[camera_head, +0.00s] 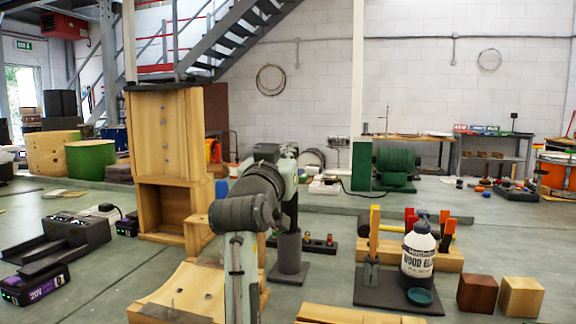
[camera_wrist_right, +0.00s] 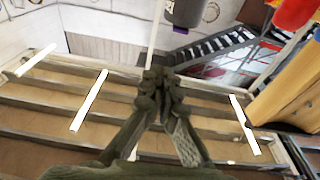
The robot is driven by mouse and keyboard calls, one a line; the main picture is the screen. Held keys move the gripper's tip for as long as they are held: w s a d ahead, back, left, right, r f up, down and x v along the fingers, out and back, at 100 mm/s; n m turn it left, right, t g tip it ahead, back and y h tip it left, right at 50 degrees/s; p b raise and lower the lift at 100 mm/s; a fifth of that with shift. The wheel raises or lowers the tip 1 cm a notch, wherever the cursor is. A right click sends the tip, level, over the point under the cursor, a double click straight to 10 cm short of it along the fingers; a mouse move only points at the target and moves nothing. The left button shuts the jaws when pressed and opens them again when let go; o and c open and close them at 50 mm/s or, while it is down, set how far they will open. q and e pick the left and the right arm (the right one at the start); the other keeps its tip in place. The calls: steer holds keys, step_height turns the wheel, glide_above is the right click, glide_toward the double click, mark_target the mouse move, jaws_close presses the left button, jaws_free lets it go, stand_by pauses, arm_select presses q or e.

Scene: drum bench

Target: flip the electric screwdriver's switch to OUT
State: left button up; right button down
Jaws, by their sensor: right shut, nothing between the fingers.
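I cannot clearly make out the electric screwdriver or its switch. A dark grey upright cylinder on a flat base (camera_head: 289,258) stands on the bench just behind my right arm and may be it; its upper part is hidden by the arm. A dark grey rounded end (camera_wrist_right: 187,12) shows at the top of the right wrist view, apart from the fingertips. My right gripper (camera_wrist_right: 160,85) is shut and empty, its fingertips together. In the head view my right arm rises through the middle and its fingertips cannot be made out. My left gripper is not in view.
A tall wooden cabinet (camera_head: 168,150) stands left of my arm. A wood glue bottle (camera_head: 418,252) and a grey tray (camera_head: 380,292) lie right, beside a brown block (camera_head: 477,293) and a light block (camera_head: 521,297). Black battery chargers (camera_head: 62,242) lie at left.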

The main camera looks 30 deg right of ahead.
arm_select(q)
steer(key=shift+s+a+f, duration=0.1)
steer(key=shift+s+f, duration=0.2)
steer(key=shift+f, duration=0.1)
arm_select(e)
steer(key=shift+s+a+f, duration=0.15)
steer(key=shift+f, duration=0.85)
steer(key=shift+s+a+f, duration=0.1)
steer(key=shift+f, duration=0.9)
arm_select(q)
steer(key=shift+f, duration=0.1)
